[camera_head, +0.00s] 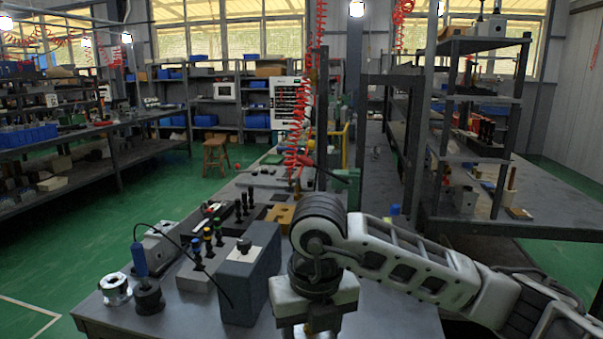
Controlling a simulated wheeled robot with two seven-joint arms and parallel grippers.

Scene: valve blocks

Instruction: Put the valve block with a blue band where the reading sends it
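My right gripper (314,328) points down over the bench at the bottom centre; its fingertips run to the picture's lower edge, and I cannot tell if they are open or shut. My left gripper is out of view. No valve block with a blue band is clearly identifiable. Small black-topped pieces with coloured bands (208,240) stand in a grey holder left of the gripper. A dark grey-blue box (249,285) with a white top plate and black knob stands between them and the gripper. A grey device (160,243) with a black cable is further left; no reading is legible.
A blue-handled tool (140,262) stands upright in a dark base at the bench's left, beside a shiny metal ring (115,288). A tan block (280,214) and black racks lie behind. A shelf rack (475,130) stands at the right. My arm hides the bench's right part.

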